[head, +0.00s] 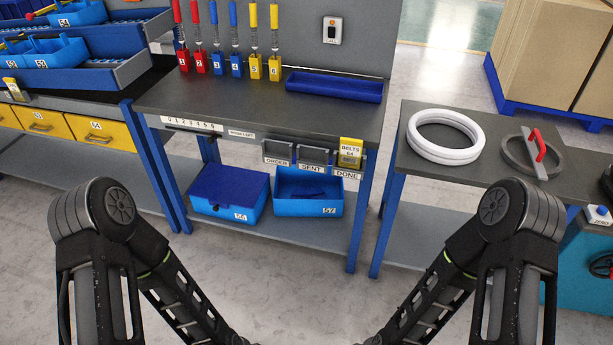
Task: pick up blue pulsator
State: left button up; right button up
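Two blue-handled upright tools with springy shafts and blue bases stand at the back of the workbench in the head view, labelled 3 (217,63) and 4 (236,64). They are in a row between two red ones (191,60) and two yellow ones (265,66). A small white box with a blue top (598,213) is at the right edge, on a teal machine. I cannot tell which of these is the blue pulsator. Both of my arms show in the foreground, well short of the bench. Both grippers are below the frame.
The grey workbench (220,105) has a blue tray (335,87) on top and blue bins (229,191) (308,192) on its lower shelf. A side table (420,178) carries white rings (446,136) and a dark ring with a red handle (537,150). Blue-framed shelving stands at left.

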aim_at(309, 195)
jog(key=i+j, duration=1)
jog(key=j, duration=0.2)
jog(key=i+j+u, duration=0.15)
jog(key=i+j, duration=0.85)
jog(key=j, duration=0.15)
